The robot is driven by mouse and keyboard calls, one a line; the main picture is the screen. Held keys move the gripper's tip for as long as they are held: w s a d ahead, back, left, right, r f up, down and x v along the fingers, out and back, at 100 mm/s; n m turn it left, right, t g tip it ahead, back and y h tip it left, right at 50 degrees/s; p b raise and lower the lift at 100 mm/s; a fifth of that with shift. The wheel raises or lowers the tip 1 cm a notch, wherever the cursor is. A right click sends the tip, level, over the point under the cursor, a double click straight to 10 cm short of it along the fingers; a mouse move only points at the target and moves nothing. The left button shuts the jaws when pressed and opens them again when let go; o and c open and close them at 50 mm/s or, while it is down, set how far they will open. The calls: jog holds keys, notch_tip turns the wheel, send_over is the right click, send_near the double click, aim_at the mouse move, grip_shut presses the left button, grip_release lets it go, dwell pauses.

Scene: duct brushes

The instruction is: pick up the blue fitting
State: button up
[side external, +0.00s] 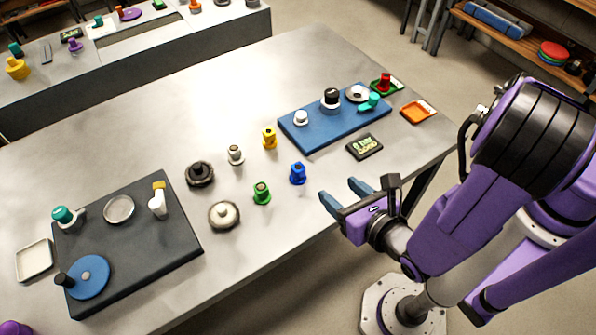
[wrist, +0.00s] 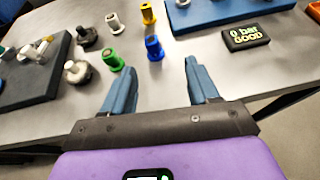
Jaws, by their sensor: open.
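The blue fitting (side external: 298,173) stands upright on the metal table near its front edge. It also shows in the wrist view (wrist: 154,48), ahead of my gripper and between the lines of its two fingers. My gripper (side external: 346,195) is open and empty, with blue-grey fingers, to the right of the fitting in the side view and apart from it. The wrist view shows both fingers (wrist: 160,83) spread wide with nothing between them. The green fitting (side external: 262,193) stands to the left of the blue one, with a gap between them.
A yellow fitting (side external: 269,138) and a white one (side external: 235,155) stand behind. A gauge reading "0 bar GOOD" (wrist: 246,37) lies to the right. A blue mat (side external: 318,137) and a dark mat (side external: 178,244) hold other parts. Bare table lies around the blue fitting.

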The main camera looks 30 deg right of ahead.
aim_at(295, 166)
jog(key=shift+n+y, duration=0.5)
jog(key=shift+n, duration=0.1)
jog(key=x, duration=1.1)
jog(key=a+x, duration=0.1)
jog(key=x, duration=0.5)
jog(key=shift+f, duration=0.5)
jog(key=c, duration=1.1)
